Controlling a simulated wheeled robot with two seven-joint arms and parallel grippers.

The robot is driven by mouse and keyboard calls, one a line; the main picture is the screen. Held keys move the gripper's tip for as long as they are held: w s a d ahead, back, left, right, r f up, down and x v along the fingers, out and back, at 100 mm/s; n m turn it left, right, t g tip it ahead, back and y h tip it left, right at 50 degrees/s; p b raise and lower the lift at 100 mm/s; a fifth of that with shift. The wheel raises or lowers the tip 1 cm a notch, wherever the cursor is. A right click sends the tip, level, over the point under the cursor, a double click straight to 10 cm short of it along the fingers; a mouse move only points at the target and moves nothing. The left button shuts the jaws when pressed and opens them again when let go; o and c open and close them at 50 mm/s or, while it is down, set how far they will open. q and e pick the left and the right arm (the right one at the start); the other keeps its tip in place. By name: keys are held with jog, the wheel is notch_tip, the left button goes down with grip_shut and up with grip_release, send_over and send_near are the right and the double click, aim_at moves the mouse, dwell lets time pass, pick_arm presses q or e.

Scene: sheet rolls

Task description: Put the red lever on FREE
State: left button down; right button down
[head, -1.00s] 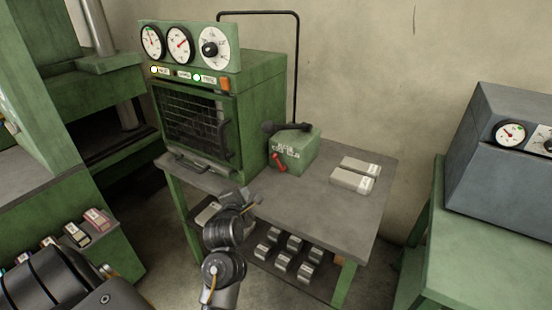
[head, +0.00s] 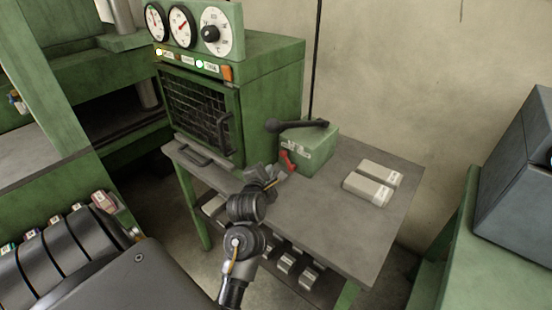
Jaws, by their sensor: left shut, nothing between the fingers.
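The red lever (head: 287,160) sits on the front of a small green box (head: 309,151) on the grey-topped table. It slants down to the right. The lettering on the box is too small to read, so I cannot tell which marking the lever points to. My left gripper (head: 281,178) is shut and empty, just below and left of the lever. Its tips look very close to the lever's lower end; I cannot tell whether they touch. My right gripper is not in view.
A black-handled bar (head: 297,125) lies across the box top. A green oven (head: 205,115) with gauges stands left of it. Two pale blocks (head: 370,187) lie on the table (head: 335,225) at right. Several metal pieces sit on the shelf below. The table's front right is clear.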

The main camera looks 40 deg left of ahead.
aim_at(288, 160)
pick_arm(q)
jog(key=shift+w, duration=0.35)
jog(key=x, duration=0.8)
jog(key=shift+s+a+f+p, duration=0.1)
jog(key=shift+s+f+p, duration=0.05)
jog(key=shift+p, duration=0.25)
jog(key=shift+w+a+f, duration=0.1)
jog(key=shift+w+a, duration=0.05)
jog(key=shift+w, duration=0.15)
jog(key=shift+w+a+f, duration=0.1)
jog(key=shift+w+a, duration=0.1)
jog(key=shift+w, duration=0.15)
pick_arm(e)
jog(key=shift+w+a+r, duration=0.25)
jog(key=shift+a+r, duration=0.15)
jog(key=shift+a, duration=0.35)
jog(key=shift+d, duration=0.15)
